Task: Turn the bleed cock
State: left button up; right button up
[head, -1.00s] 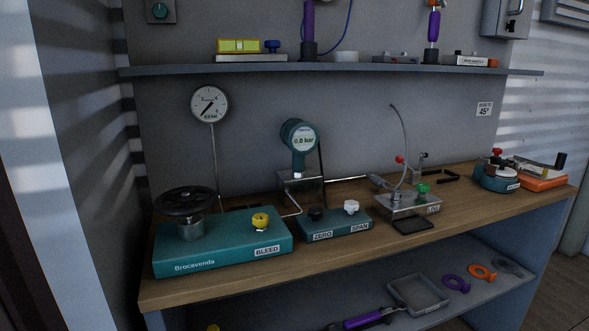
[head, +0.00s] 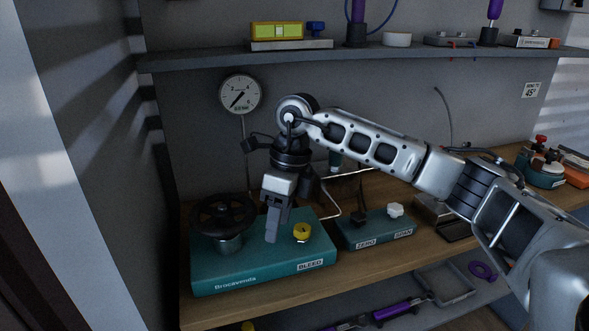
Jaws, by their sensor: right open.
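The bleed cock is a yellow knob (head: 302,232) on top of the teal box (head: 260,272), above the BLEED label (head: 311,264). A black handwheel (head: 223,215) stands on the left of the same box. My right gripper (head: 272,238) points down over the box, between the handwheel and the yellow knob, just left of the knob. It is open and holds nothing that I can see; one finger largely hides the other. Whether its fingertips touch the box I cannot tell. My left gripper is not in view.
A round dial gauge (head: 240,94) stands behind the box. The teal ZERO/SPAN block (head: 376,229) with a black and a white knob sits to the right. The shelf (head: 365,56) runs above my right arm. My arm hides most of the digital gauge.

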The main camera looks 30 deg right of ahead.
aim_at(302, 227)
jog(key=d+r+h, duration=0.1)
jog(key=d, duration=0.1)
jog(key=w+d+r, duration=0.1)
jog(key=d, duration=0.1)
jog(key=d+r+h, duration=0.1)
jog(key=d, duration=0.1)
jog(key=shift+w+r+m+h, duration=0.25)
jog(key=shift+w+m+h, duration=0.05)
jog(key=shift+w+m, duration=0.1)
jog(key=shift+d+f+b, duration=0.1)
jog(key=shift+f+b, duration=0.35)
jog(key=shift+f, duration=0.05)
notch_tip(302, 227, down, 7)
jog(key=b, duration=0.5)
jog(key=shift+f, duration=0.1)
jog(key=shift+r, duration=0.25)
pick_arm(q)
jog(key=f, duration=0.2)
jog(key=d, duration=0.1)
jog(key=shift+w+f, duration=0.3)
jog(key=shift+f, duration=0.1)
pick_arm(e)
jog(key=c, duration=0.7)
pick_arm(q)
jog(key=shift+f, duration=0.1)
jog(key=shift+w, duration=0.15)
